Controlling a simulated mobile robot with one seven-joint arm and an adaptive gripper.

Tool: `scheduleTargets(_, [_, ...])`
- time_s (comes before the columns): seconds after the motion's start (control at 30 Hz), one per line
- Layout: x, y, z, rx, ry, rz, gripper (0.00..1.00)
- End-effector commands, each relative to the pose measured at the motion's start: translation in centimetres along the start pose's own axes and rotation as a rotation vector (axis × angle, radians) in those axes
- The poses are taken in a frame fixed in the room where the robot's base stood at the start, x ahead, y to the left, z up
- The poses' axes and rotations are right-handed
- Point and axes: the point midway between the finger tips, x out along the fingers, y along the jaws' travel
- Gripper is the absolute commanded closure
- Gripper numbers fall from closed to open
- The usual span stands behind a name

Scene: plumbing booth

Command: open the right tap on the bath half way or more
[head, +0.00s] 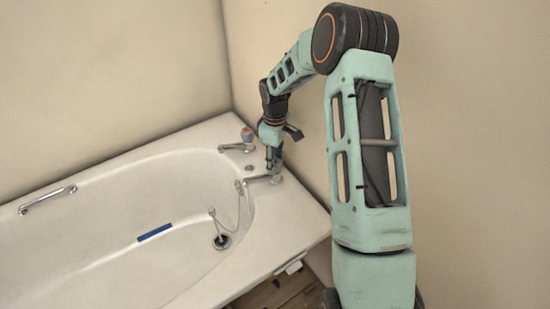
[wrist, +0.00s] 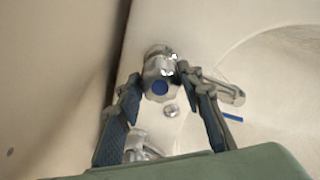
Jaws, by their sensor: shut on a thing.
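The right tap (head: 262,179) is a chrome tap at the near right corner of the bath, its spout pointing left over the basin. In the head view the fingers hide most of the tap head. How far the tap is turned cannot be told, and no water is seen.
A small round chrome fitting (wrist: 171,110) lies between the taps. The wall is close behind. The white basin (head: 110,235) is open to the left.

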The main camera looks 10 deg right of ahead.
Motion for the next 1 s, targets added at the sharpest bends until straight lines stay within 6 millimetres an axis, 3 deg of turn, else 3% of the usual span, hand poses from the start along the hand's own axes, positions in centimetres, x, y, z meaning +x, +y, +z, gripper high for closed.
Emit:
scheduleTargets(0.5, [-0.18,0.04,-0.13,-0.367,0.003,0.002,0.9])
scheduleTargets(1.0, [-0.04,0.02,-0.12,-0.454,0.003,0.002,0.9])
